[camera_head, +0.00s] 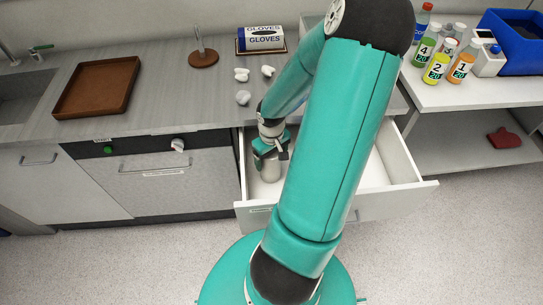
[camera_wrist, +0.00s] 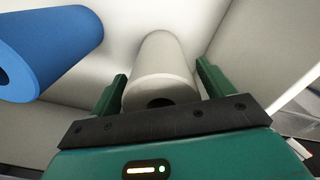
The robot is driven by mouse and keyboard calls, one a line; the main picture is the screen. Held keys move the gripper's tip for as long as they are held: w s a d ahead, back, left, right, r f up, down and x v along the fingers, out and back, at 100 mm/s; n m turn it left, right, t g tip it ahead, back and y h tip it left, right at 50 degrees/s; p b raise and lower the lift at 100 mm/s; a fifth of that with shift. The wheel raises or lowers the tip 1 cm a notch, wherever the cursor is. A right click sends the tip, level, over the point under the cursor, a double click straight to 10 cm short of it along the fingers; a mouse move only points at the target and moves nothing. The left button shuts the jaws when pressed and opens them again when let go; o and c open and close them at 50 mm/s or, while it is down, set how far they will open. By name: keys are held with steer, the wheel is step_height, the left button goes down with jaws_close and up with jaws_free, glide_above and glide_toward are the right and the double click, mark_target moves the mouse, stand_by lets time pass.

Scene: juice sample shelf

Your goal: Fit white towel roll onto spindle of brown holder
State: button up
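The white towel roll (camera_wrist: 160,62) stands in the open drawer, its hollow end facing the wrist camera. It also shows in the head view (camera_head: 271,172), partly covered by my gripper (camera_head: 271,148). In the wrist view my gripper (camera_wrist: 160,88) is open, with one green finger on each side of the roll. Small gaps show between the fingers and the roll. The brown holder (camera_head: 204,61) stands on the grey counter, a round base with a bare, thin upright spindle (camera_head: 199,39).
On the counter are a brown tray (camera_head: 72,92), a glove box (camera_head: 262,38) and white crumpled pieces (camera_head: 243,97). Bottles (camera_head: 437,66) stand at right.

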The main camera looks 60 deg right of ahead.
steer(key=shift+r, duration=0.1)
step_height(320, 180, up, 13)
steer(key=shift+f, duration=0.2)
stand_by(0.5)
stand_by(0.5)
